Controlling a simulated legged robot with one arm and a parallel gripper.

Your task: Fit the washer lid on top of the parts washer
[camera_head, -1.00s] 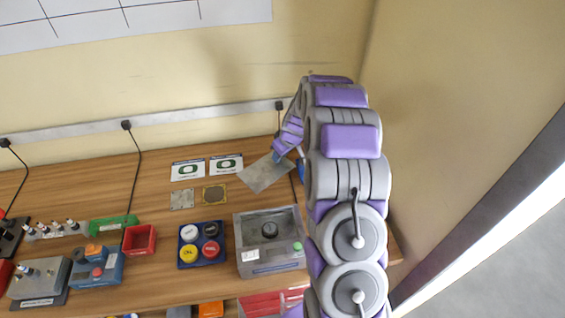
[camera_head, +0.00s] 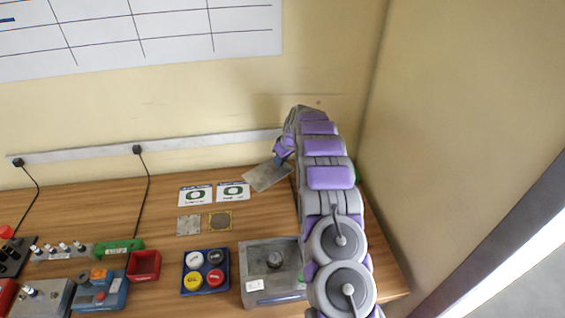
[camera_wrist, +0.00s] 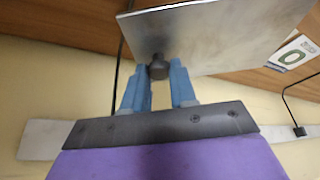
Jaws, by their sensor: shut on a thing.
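The washer lid (camera_head: 267,178) is a thin grey metal plate. In the head view it is at the back of the bench, at the end of my arm. In the wrist view the lid (camera_wrist: 215,32) fills the upper middle, with a dark round knob between the blue fingers of my gripper (camera_wrist: 160,72). My gripper (camera_head: 280,160) is shut on that knob. The parts washer (camera_head: 270,290) is a grey open box with a dark round piece inside, nearer the front of the bench. Its right side is partly hidden by my arm. The lid is apart from it, behind it.
Left of the washer stands a blue tray (camera_head: 206,289) with several coloured caps. A red bin (camera_head: 144,266) is further left. Two printed cards (camera_head: 214,194) and two small flat plates (camera_head: 204,223) lie behind. A wall rises at right.

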